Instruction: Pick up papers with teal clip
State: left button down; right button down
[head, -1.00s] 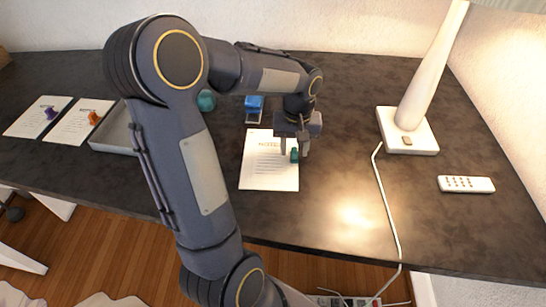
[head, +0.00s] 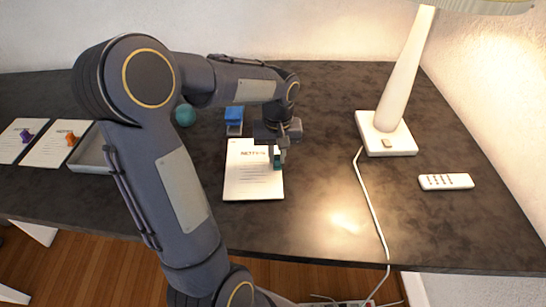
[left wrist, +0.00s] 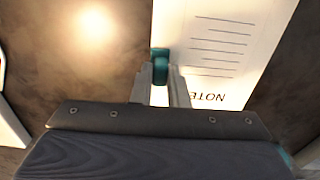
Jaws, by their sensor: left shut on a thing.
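The white papers (head: 250,182) with printed text lie on the dark desk in the head view. The teal clip (head: 277,160) is at their right edge. My left gripper (head: 279,152) points down over that edge, with its fingers shut on the teal clip. In the left wrist view, the teal clip (left wrist: 160,66) sits between the fingertips, and the papers (left wrist: 215,45) extend up and right from it. Whether the papers are lifted off the desk is hard to tell. My right gripper is not in view.
Papers with an orange clip (head: 71,138) and papers with a purple clip (head: 26,135) lie at left beside a grey tray (head: 92,152). A blue object (head: 234,115) and a teal ball (head: 185,115) stand behind. A lamp (head: 388,138), its cord and a remote (head: 446,181) are at right.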

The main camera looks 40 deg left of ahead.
pick_arm(q)
notch_tip(320, 180, up, 3)
jog(key=shift+f, duration=0.15)
jog(key=s+d+r+p, duration=0.4)
jog(key=s+d+r, duration=0.3)
jog(key=s+r, duration=0.5)
jog(key=shift+d+r+p, duration=0.2)
jog(key=shift+r+p, duration=0.2)
jog(key=shift+r, duration=0.35)
